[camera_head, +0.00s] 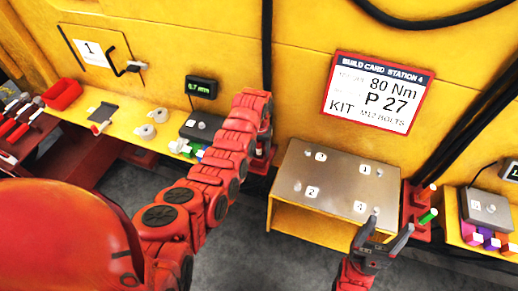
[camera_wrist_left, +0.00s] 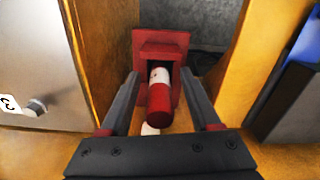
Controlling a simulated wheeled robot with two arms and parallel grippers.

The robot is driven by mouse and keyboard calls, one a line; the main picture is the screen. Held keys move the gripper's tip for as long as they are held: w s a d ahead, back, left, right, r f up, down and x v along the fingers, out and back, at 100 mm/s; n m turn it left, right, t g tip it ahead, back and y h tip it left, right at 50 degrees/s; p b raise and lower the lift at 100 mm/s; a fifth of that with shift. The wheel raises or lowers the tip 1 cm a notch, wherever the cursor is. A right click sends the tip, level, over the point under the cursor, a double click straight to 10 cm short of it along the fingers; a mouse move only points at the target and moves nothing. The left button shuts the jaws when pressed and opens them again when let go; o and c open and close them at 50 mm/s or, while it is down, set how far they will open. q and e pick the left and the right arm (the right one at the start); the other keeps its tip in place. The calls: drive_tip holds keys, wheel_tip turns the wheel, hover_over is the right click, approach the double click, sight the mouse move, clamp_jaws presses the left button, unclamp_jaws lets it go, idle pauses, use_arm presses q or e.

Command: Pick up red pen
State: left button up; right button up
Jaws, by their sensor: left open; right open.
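The red pen (camera_wrist_left: 159,102), a red cylinder with a white band, stands in a red holder (camera_wrist_left: 160,47) in the left wrist view. My left gripper (camera_wrist_left: 158,76) is open, with one finger on each side of the pen and visible gaps between. In the head view the left arm reaches down over the red holder (camera_head: 262,160), and its wrist hides most of the pen there. My right gripper (camera_head: 389,226) is open and empty at the front right corner of the grey-topped stand.
The grey-topped stand (camera_head: 335,183) with numbered labels is right of the left gripper. A dark box (camera_head: 200,127) and colored blocks (camera_head: 190,148) are left of the left wrist. A yellow wall rises behind.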

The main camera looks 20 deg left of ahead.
use_arm(q)
clamp_jaws()
drive_tip(key=shift+r, duration=0.1)
idle(0.3)
